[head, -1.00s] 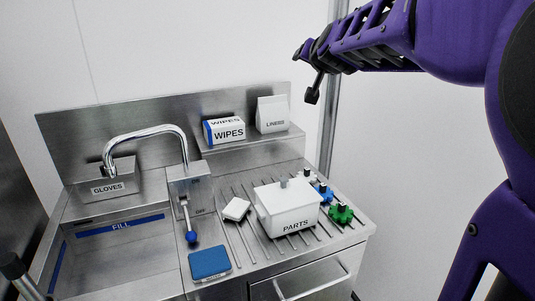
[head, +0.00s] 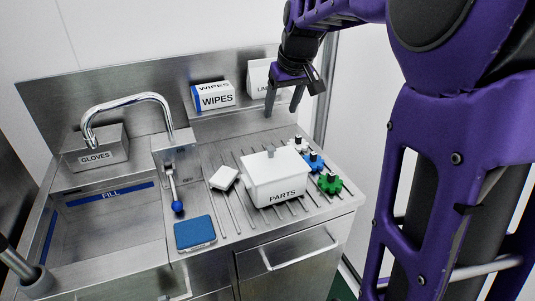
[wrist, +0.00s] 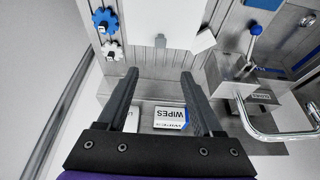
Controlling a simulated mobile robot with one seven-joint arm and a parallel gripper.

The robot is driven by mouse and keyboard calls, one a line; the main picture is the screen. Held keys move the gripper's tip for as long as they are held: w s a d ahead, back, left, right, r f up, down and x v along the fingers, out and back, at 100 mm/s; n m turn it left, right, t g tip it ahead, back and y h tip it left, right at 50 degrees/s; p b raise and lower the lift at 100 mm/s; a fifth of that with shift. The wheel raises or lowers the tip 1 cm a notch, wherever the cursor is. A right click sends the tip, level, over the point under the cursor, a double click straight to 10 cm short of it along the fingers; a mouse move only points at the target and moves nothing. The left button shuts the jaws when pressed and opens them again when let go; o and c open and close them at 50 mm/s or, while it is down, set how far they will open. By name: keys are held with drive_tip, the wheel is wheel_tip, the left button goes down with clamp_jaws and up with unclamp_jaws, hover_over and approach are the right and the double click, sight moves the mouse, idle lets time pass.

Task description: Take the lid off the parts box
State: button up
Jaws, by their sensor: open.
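The white parts box (head: 279,194), labelled PARTS, stands on the ribbed drainboard. Its white lid (head: 274,165) is on top, with a small grey knob (head: 270,150) near the lid's back edge. In the wrist view the lid (wrist: 160,18) is at the top, with the knob (wrist: 160,40) pointing toward me. My gripper (head: 283,114) is open and empty, fingers pointing down, above and behind the box and apart from it.
Green (head: 329,183), blue (head: 315,162) and white (head: 298,143) knobbed parts stand right of the box. A white block (head: 224,177) lies left of it. The wipes box (head: 213,96) and liners box (head: 259,76) stand on the shelf behind. A faucet (head: 130,102) arches over the sink.

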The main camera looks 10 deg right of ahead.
hover_over(272, 149)
drive_tip(key=s, duration=0.2)
drive_tip(key=f, duration=0.9)
drive_tip(key=shift+w+d+f, duration=0.15)
drive_tip(key=shift+w+f, duration=0.1)
drive_tip(key=shift+f, duration=0.05)
drive_tip(key=shift+s+b+x, duration=0.2)
drive_tip(key=shift+x, duration=1.1)
drive_tip(key=shift+s+b+x, duration=0.15)
drive_tip(key=shift+s+x, duration=0.1)
drive_tip(key=shift+x, duration=1.05)
drive_tip(key=shift+f, duration=0.15)
clamp_jaws()
drive_tip(key=shift+d, duration=0.1)
